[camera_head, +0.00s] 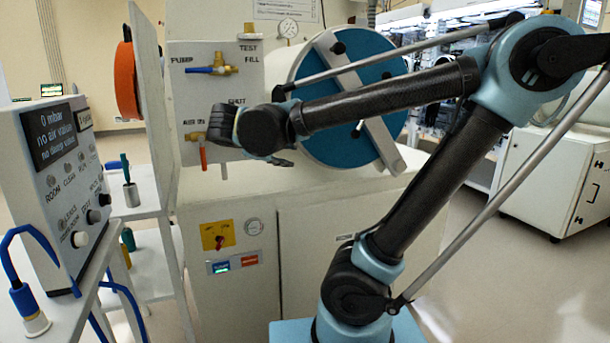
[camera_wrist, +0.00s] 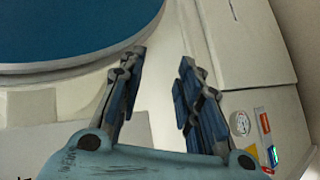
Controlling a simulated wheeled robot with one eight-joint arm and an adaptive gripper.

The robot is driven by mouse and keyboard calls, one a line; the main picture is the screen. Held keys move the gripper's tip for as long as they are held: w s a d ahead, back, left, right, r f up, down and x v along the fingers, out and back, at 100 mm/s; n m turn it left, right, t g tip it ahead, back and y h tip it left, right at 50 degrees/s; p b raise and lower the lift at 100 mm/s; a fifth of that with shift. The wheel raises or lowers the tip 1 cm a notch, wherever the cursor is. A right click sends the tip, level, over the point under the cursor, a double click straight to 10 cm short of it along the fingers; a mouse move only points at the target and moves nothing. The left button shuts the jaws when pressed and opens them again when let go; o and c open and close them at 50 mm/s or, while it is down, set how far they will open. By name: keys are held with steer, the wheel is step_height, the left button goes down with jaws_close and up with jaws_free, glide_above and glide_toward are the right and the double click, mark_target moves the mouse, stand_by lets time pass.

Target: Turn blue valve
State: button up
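The blue valve (camera_head: 205,70) is a blue lever on a brass body, mounted on the white panel (camera_head: 188,100) under the PUMP label in the head view. Its lever points left, roughly level. My gripper (camera_head: 280,161) is to the right of the panel and lower than the valve, in front of the round blue door, partly hidden by my arm. In the wrist view my gripper (camera_wrist: 162,65) is open, with two apart fingers and nothing between them. The blue valve does not show in the wrist view.
A brass valve with a red handle (camera_head: 203,158) hangs lower on the panel. The round blue door (camera_head: 345,140) with a grey bar is behind my arm. An orange disc (camera_head: 126,80) on a white plate stands left. A control box (camera_head: 62,160) is at front left.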

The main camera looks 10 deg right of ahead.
steer(key=s+d+f+m+g, duration=0.1)
steer(key=d+f+g, duration=0.1)
steer(key=d+f, duration=0.3)
steer(key=shift+s+d+f+m+g, duration=0.15)
steer(key=shift+d+f+m+g, duration=0.2)
steer(key=shift+d, duration=0.25)
